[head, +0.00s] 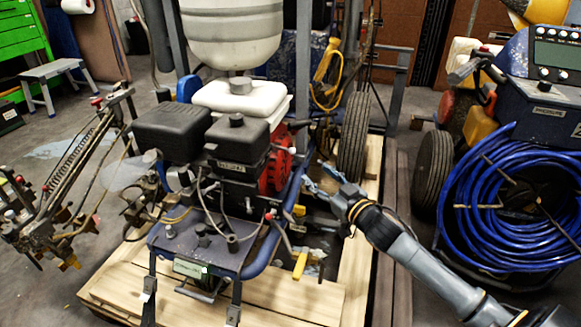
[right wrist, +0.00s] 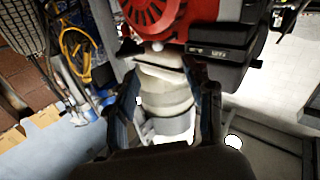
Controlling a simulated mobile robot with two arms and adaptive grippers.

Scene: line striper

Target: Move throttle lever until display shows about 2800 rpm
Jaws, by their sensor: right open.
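The line striper carries a black engine (head: 238,150) with a red recoil cover (head: 277,160). The red cover also shows at the top of the right wrist view (right wrist: 160,15), beside a black housing with small pale marks (right wrist: 222,50). I cannot clearly pick out the throttle lever; a small red-tipped lever (head: 268,215) stands near the engine. A small greenish display (head: 190,268) is on the striper's front plate, its digits too small to read. My right gripper (head: 318,178) is open to the right of the engine, its fingers apart around a view of a pale cylindrical part (right wrist: 168,100); contact is unclear. My left gripper is out of view.
A second machine with a coiled blue hose (head: 510,200) and a grey screen (head: 556,55) stands at the right. A black wheel (head: 353,137) is just beyond my right gripper. The striper sits on a wooden pallet (head: 265,295). A grey step stool (head: 62,75) stands at the left.

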